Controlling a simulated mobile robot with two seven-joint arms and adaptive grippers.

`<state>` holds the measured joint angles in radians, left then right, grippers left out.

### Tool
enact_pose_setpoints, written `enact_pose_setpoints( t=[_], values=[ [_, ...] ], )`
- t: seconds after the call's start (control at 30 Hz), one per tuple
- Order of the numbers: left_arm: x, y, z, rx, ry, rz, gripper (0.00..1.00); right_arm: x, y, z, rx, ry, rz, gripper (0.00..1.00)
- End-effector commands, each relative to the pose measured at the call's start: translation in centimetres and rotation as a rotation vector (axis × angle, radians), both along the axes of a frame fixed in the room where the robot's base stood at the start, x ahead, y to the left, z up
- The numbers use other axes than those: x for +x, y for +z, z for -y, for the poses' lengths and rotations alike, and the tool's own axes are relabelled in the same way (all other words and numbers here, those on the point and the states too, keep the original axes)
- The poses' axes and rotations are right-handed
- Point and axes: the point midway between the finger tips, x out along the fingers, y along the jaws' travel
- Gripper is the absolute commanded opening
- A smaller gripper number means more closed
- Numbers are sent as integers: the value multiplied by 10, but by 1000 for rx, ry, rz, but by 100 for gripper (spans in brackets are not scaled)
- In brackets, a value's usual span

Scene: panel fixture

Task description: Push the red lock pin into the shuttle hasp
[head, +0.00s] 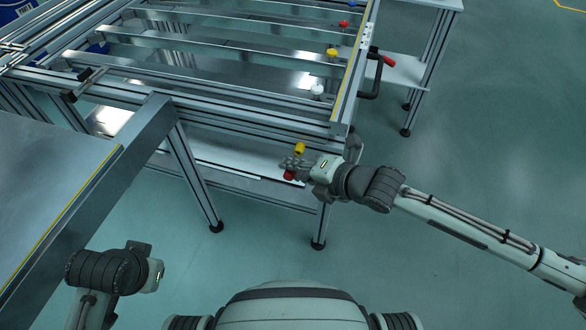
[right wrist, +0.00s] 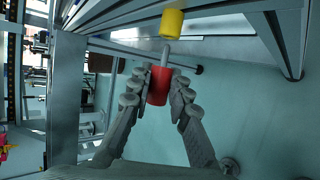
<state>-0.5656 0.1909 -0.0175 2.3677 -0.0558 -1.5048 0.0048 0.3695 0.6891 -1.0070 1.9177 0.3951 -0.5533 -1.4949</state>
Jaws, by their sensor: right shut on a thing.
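My right gripper (head: 292,165) is below the near right corner of the metal frame. In the right wrist view its fingers (right wrist: 158,93) are shut on a red cylinder, the lock pin (right wrist: 158,86). The pin's grey shaft points up towards a yellow cylinder (right wrist: 172,23); I cannot tell whether they touch. I cannot make out the shuttle hasp with certainty.
The metal frame (head: 230,112) carries several cross rails. Red, yellow and white knobs (head: 317,91) line its right side, near a black handle (head: 370,95) and a red-tipped lever (head: 388,61). A grey table (head: 50,180) stands at the left. The floor at the right is clear.

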Motion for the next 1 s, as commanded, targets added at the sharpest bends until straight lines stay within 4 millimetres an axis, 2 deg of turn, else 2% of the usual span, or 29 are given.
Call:
enact_pose_setpoints(
  t=[1.0],
  values=[
    [0,1,0,0,0,0,0,22,0,7,-1,1,1,0]
  ],
)
